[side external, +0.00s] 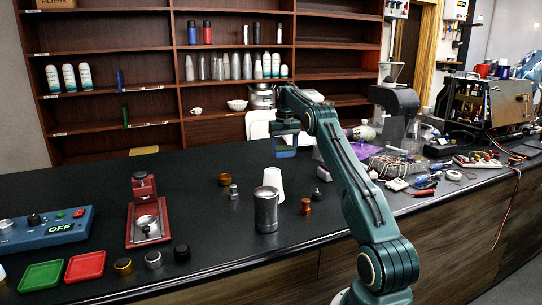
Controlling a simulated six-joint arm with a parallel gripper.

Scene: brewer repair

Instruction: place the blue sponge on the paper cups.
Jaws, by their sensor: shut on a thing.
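My gripper (285,146) is held up over the back half of the dark counter, pointing down. It is shut on the blue sponge (284,153), which shows as a small blue shape at the fingertips. The white paper cups (273,180) stand upright as a stack on the counter, below and a little left of my gripper. The sponge is above the cups and apart from them. The lower part of the cups is hidden behind a grey metal canister (266,210).
Small brown and metal parts (305,205) stand around the cups. A red press (147,215), a blue control box (45,228) and green (41,276) and red trays (85,266) are at the left. Tools (424,185) clutter the right. The counter's left middle is clear.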

